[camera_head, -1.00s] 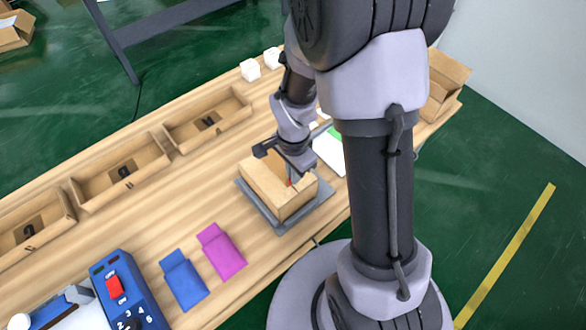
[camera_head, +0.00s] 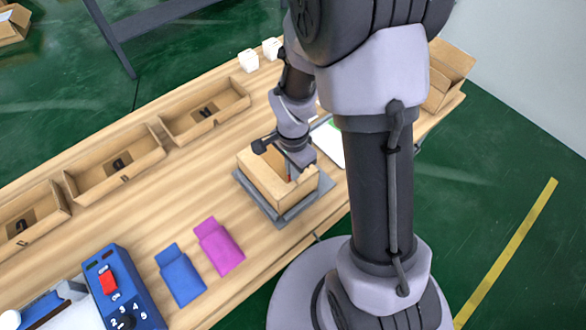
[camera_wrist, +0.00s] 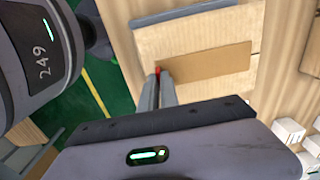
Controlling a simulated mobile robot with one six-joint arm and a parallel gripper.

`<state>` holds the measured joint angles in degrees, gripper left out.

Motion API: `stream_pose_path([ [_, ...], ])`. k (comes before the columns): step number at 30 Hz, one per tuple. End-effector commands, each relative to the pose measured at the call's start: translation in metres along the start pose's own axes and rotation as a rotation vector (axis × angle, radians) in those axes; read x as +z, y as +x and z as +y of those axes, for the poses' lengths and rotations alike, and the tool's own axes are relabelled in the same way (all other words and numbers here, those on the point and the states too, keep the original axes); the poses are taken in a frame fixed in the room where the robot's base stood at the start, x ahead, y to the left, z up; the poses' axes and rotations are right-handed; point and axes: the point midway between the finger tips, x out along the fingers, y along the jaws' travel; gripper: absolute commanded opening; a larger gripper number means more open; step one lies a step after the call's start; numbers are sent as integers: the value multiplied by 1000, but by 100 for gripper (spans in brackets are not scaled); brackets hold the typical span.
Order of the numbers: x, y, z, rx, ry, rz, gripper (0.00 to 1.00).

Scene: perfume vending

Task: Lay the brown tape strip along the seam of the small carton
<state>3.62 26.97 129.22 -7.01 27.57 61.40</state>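The small carton (camera_head: 262,183) sits on a grey plate (camera_head: 328,187) near the table's front edge. In the wrist view its pale top (camera_wrist: 190,38) fills the upper middle. The brown tape strip (camera_wrist: 208,63) stretches across that top, from my fingertips to near the far right edge. I cannot tell whether it touches the carton along its length. My gripper (camera_wrist: 158,76) has its fingers close together at the strip's left end, with a small red spot between the tips. It also shows over the carton in the head view (camera_head: 290,178).
Open cardboard trays (camera_head: 117,164) line the table's far side. White cubes (camera_head: 249,61) stand at the back. An open box (camera_head: 449,77) stands at right.

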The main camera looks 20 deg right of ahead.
Motion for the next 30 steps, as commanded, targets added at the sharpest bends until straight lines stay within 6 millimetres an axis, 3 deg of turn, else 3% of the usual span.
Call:
stream_pose_path([
  [12, 0, 5, 0, -1, 0, 0, 0],
  [13, 0, 4, 0, -1, 0, 0, 11],
  [16, 0, 4, 0, -1, 0, 0, 30],
  [25, 0, 3, 0, -1, 0, 0, 30],
  [30, 0, -9, 0, -2, 0, 1, 30],
])
